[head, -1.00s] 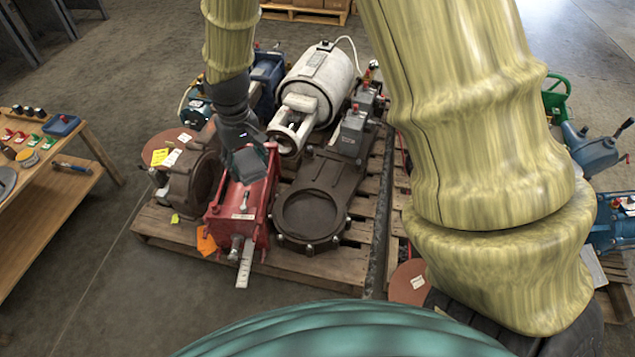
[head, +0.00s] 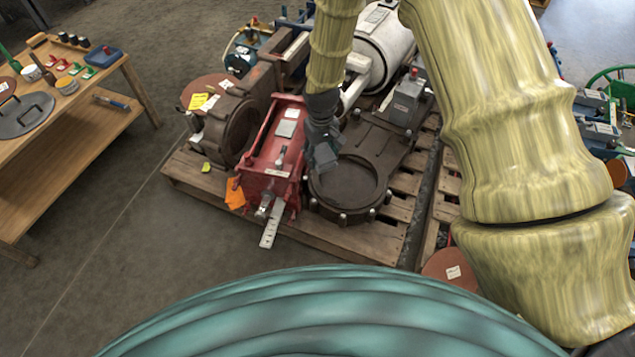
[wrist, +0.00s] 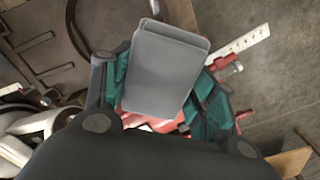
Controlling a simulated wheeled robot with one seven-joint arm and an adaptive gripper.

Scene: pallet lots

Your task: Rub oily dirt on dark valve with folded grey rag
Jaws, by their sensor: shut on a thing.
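The dark valve (head: 382,150) lies flat on the pallet, its round flanged end toward me; in the wrist view part of it (wrist: 35,40) shows at the upper left. My gripper (head: 322,150) is above the left edge of its round end, near the red machine. It is shut on the folded grey rag (wrist: 165,70), which sticks out flat beyond the fingers; in the head view the rag (head: 327,158) is a small dark grey block. I cannot tell whether it touches the valve. I cannot make out the oily dirt clearly.
A red machine (head: 272,165) with a metal strip stands left of the valve. A brown round housing (head: 238,120) and a white cylinder (head: 385,45) crowd the wooden pallet (head: 355,238). A wooden bench (head: 85,125) stands at the left, with clear floor between.

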